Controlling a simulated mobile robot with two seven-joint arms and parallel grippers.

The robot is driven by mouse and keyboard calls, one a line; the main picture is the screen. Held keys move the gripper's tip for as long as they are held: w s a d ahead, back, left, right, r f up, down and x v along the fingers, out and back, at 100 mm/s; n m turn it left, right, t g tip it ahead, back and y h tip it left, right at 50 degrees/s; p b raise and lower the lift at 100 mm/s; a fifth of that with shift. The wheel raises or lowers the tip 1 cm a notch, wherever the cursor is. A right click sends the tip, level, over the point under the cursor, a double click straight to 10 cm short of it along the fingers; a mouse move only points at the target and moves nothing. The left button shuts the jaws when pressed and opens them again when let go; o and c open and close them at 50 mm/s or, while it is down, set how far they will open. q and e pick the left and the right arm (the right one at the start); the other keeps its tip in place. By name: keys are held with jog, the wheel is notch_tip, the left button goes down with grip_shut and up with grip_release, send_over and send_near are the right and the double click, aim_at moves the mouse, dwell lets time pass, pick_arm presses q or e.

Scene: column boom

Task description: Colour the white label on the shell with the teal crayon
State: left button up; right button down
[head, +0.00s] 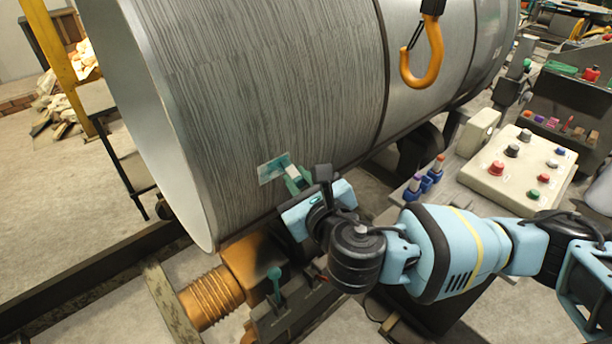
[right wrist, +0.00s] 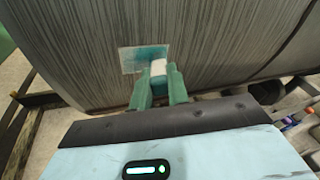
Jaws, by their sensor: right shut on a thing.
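The shell (head: 250,90) is a big grey streaked metal cylinder lying on its side. The label (head: 270,169) is on its lower near side; in the right wrist view (right wrist: 130,60) it shows teal over much of its face, with paler patches toward the left and lower edge. My right gripper (head: 297,180) is at the label's right part, its green fingers (right wrist: 159,88) shut on the crayon (right wrist: 158,68), which looks pale with some teal. The crayon's tip overlaps the label; whether it touches cannot be told. My left gripper is not in view.
An orange hook (head: 424,62) hangs in front of the shell at upper right. A pale control box (head: 518,165) with coloured knobs stands at right, beside blue-bodied pens (head: 432,175). An orange roller (head: 212,300) with ridges is below the shell. Open floor lies at left.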

jog(key=shift+s+a, duration=0.65)
jog(key=shift+a, duration=0.3)
jog(key=shift+s+a, duration=0.1)
jog(key=s+a, duration=0.2)
jog(key=a, duration=0.1)
jog(key=shift+s+a, duration=0.15)
jog(key=shift+s, duration=0.1)
jog(key=shift+s, duration=0.1)
jog(key=shift+s+d, duration=0.95)
jog(key=shift+s, duration=0.25)
jog(key=shift+s+d, duration=0.9)
jog(key=shift+s, duration=0.25)
jog(key=shift+s+d, duration=0.45)
jog(key=shift+s, duration=0.15)
jog(key=shift+s+d, duration=0.4)
jog(key=shift+s, duration=0.2)
